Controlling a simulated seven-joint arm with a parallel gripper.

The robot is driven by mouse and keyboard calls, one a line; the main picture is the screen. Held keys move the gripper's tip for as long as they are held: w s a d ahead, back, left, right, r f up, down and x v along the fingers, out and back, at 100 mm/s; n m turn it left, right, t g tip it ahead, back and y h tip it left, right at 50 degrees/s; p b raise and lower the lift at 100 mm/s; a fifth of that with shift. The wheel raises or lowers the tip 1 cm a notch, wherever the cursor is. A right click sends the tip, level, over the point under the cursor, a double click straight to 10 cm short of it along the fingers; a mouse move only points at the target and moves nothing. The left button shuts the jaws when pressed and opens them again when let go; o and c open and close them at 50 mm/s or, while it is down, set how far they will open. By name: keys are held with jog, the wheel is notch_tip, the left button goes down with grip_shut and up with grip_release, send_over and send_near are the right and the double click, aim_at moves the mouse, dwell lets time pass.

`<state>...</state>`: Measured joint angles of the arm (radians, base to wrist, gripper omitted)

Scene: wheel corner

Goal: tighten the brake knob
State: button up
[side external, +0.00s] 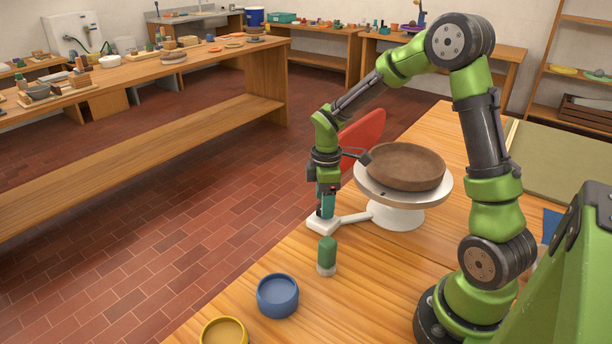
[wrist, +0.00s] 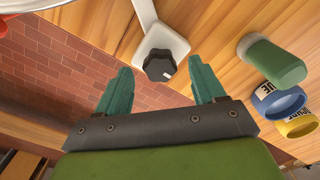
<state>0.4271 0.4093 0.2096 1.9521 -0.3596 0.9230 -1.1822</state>
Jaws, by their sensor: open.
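The brake knob (wrist: 159,65) is black and lobed, with a small white mark on its edge. It sits on the white block (wrist: 170,40) at the end of a bar from the white turntable (side external: 440,186). In the side view the block (side external: 322,227) is at the table edge, and the fingers mostly hide the knob. My gripper (side external: 326,205) points down right above the block. In the wrist view its teal fingertips (wrist: 161,68) are open, one on each side of the knob, with gaps showing. Whether the tips are down at knob height I cannot tell.
A green cylinder with a pale end (side external: 327,256) stands close in front of the block. A blue pot (side external: 278,296) and a yellow pot (side external: 224,332) stand nearer. A brown round clay piece (side external: 405,166) rests on the turntable, a red panel (side external: 364,136) behind it.

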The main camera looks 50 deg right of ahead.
jog(key=shift+f, duration=1.1)
jog(key=c, duration=1.1)
jog(key=shift+m, duration=0.4)
